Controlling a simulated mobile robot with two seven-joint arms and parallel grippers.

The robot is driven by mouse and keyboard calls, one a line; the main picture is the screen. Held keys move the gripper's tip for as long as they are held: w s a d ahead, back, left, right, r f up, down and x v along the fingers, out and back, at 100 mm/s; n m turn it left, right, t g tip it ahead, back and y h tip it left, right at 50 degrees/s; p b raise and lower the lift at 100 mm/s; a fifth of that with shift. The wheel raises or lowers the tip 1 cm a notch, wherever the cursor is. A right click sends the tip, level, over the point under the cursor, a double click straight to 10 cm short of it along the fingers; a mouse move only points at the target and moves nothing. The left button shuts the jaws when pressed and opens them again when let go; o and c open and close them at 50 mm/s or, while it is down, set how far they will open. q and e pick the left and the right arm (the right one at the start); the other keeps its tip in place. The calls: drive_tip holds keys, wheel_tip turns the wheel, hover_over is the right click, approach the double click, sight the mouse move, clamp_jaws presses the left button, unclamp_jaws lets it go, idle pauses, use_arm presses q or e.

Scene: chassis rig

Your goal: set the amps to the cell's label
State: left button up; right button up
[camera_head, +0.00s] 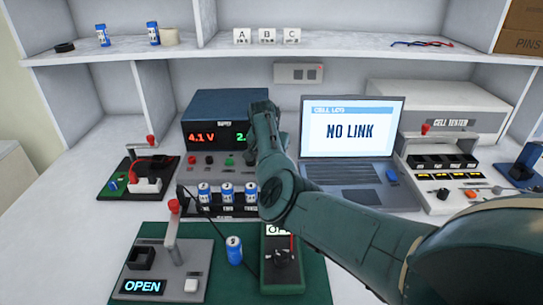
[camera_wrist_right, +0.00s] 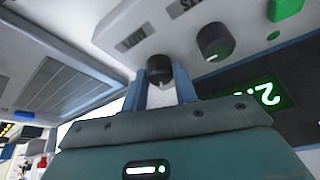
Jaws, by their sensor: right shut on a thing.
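The power supply (camera_head: 205,105) is a dark blue box at the back of the bench. Its red display (camera_head: 201,136) reads 4.1 V; its green display (camera_head: 242,137) shows 2 and a point, the rest hidden by my right arm. In the right wrist view, my right gripper (camera_wrist_right: 161,88) is shut on a black round knob (camera_wrist_right: 158,68) on the supply's front. A second dark knob (camera_wrist_right: 214,41) sits beside it. Their labels are upside down and hard to read. A blue cell (camera_head: 234,250) stands on the green mat; its label is too small to read. My left gripper is out of view.
Several blue cells stand in a rack (camera_head: 226,211) before the supply. A lever fixture (camera_head: 168,265) shows OPEN. A handheld meter (camera_head: 283,270) lies on the mat. The laptop (camera_head: 352,140) reads NO LINK. The cell tester (camera_head: 440,115) stands right.

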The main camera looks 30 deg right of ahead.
drive_tip(key=o, duration=1)
drive_tip(key=shift+c, duration=0.2)
drive_tip(key=p+v, duration=0.1)
drive_tip(key=v, duration=1.2)
drive_tip(key=shift+p, duration=0.4)
drive_tip(key=shift+d+r, duration=0.1)
